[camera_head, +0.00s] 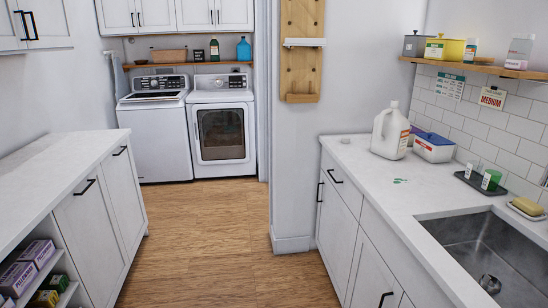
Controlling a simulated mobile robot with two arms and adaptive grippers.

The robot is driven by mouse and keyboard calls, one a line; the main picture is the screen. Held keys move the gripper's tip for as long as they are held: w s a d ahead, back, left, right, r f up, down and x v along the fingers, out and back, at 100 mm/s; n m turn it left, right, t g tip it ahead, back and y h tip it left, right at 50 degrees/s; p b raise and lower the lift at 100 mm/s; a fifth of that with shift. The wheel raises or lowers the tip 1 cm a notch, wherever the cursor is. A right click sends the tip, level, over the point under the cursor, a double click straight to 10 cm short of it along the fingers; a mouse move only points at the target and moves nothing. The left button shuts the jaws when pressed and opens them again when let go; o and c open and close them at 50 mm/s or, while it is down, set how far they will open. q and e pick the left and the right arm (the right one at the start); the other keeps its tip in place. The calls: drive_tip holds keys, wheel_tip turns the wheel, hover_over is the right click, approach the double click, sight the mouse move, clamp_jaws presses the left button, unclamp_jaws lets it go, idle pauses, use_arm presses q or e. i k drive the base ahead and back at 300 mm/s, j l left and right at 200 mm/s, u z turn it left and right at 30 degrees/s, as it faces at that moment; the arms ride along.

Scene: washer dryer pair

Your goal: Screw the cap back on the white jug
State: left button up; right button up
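A white jug (391,135) with a handle and an orange-and-white label stands upright on the right-hand counter (375,205), near its back end. Its narrow white top is small in the picture, and I cannot tell whether a cap sits on it. A small pale round thing (345,140) lies on the counter to the left of the jug. It could be a cap, but it is too small to be sure. Neither of my grippers is in view.
A white-and-blue tub (434,147) stands right of the jug. A green spill (400,181) marks the counter in front. A dark tray (470,178) with small cups and a sink (480,250) lie further right. The wooden floor (215,240) is clear.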

sight(390, 130)
drive_tip(key=i+j+z, duration=0.25)
drive_tip(key=i+z, duration=0.2)
drive_tip(key=i, duration=0.15)
drive_tip(key=i+j+z, duration=0.75)
drive_tip(key=i+j, duration=0.2)
drive_tip(key=i, duration=0.3)
drive_tip(key=i+j+z, duration=0.3)
drive_tip(key=i+j, duration=0.4)
drive_tip(key=i+j+z, duration=0.3)
drive_tip(key=i+j, duration=0.35)
drive_tip(key=j, duration=0.2)
